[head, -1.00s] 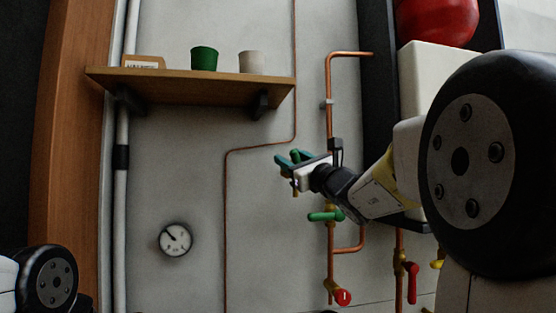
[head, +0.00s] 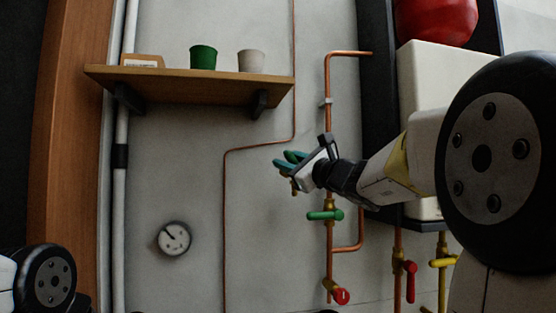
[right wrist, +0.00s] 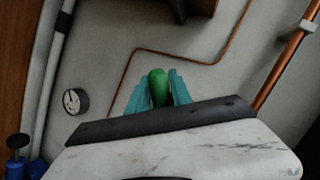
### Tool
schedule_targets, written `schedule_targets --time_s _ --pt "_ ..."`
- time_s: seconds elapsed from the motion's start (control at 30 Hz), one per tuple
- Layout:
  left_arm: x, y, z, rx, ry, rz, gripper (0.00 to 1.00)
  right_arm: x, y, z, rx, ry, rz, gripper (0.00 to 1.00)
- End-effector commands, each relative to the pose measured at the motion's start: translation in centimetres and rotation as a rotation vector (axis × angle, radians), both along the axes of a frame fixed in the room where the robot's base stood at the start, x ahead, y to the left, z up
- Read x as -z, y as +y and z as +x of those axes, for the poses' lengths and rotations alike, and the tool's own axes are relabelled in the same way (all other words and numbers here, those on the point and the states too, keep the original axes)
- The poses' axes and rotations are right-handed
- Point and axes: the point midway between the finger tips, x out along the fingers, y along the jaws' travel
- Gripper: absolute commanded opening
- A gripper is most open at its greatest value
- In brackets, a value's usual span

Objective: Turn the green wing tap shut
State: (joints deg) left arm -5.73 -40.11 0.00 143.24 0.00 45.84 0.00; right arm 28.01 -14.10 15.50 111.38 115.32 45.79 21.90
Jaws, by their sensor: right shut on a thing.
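My right gripper (head: 287,160) is in front of the grey wall, beside the vertical copper pipe, with its teal fingers pointing left. In the right wrist view the fingers (right wrist: 158,98) are shut on a green rounded piece (right wrist: 158,80), whose tip stands out past them. A small brass-coloured bit shows just under the gripper in the head view. Whether it belongs to the green piece, and what the piece is fixed to, I cannot tell. Below the gripper, apart from it, a green tap handle (head: 325,215) lies level across a brass valve on the copper pipe. My left gripper is out of view.
A wooden shelf (head: 190,84) with a green cup (head: 203,58) and a pale cup (head: 251,61) hangs above left. A gauge (head: 174,239) is on the wall. Red (head: 410,281) and yellow (head: 443,262) taps are lower right, near a white box (head: 420,90).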

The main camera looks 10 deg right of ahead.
Motion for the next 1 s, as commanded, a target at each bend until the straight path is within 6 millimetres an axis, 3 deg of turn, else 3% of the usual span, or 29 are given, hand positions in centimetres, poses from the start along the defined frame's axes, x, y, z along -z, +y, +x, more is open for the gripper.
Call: schedule_targets --time_s 0.6,1.0 --pt "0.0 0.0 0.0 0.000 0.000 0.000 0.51 1.4 0.6 0.0 0.008 -0.024 -0.578 0.00" --pt "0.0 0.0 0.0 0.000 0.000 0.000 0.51 2.2 0.6 0.0 0.010 -0.034 -0.834 0.00"
